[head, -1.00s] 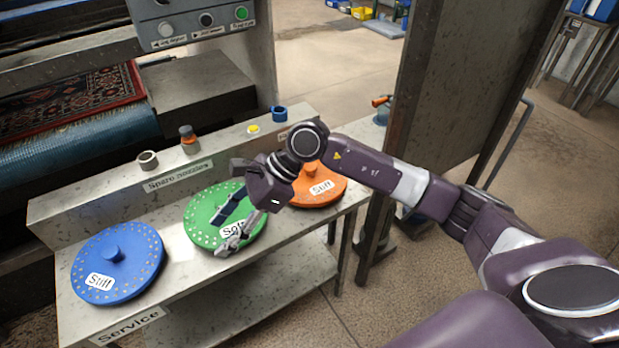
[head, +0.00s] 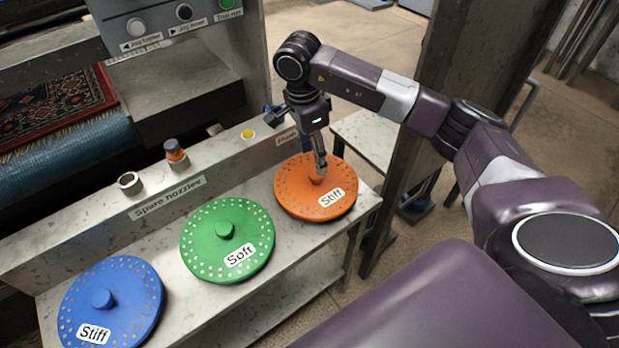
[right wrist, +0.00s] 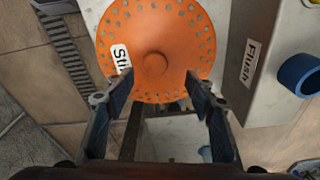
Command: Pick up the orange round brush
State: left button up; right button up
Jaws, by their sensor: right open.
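The orange round brush (head: 300,200) lies flat on the service table at its right end, with a white "Stiff" label and a small round knob. My right gripper (head: 319,168) is above the brush, its fingers pointing down near the knob. In the right wrist view the open fingers (right wrist: 156,82) stand apart on either side of the orange brush's knob (right wrist: 155,64), with nothing between them. Whether the fingertips are level with the knob is hard to tell. My left gripper is not in view.
A green "Soft" brush (head: 200,240) and a blue "Stiff" brush (head: 130,290) lie to the left on the table. A raised ledge (head: 110,218) with spare nozzles runs behind them. A dark post (head: 455,70) stands right of the table.

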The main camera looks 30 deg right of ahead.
aim_at(316, 183)
jog(key=shift+s+d+f, duration=0.1)
jog(key=shift+s+f, duration=0.1)
jog(key=shift+f, duration=0.25)
jog(key=shift+s+f, duration=0.2)
jog(key=shift+f, duration=0.25)
notch_tip(316, 183, down, 5)
jog(key=shift+d+p, duration=0.15)
jog(key=shift+p, duration=0.55)
grip_shut()
jog(key=shift+r, duration=0.1)
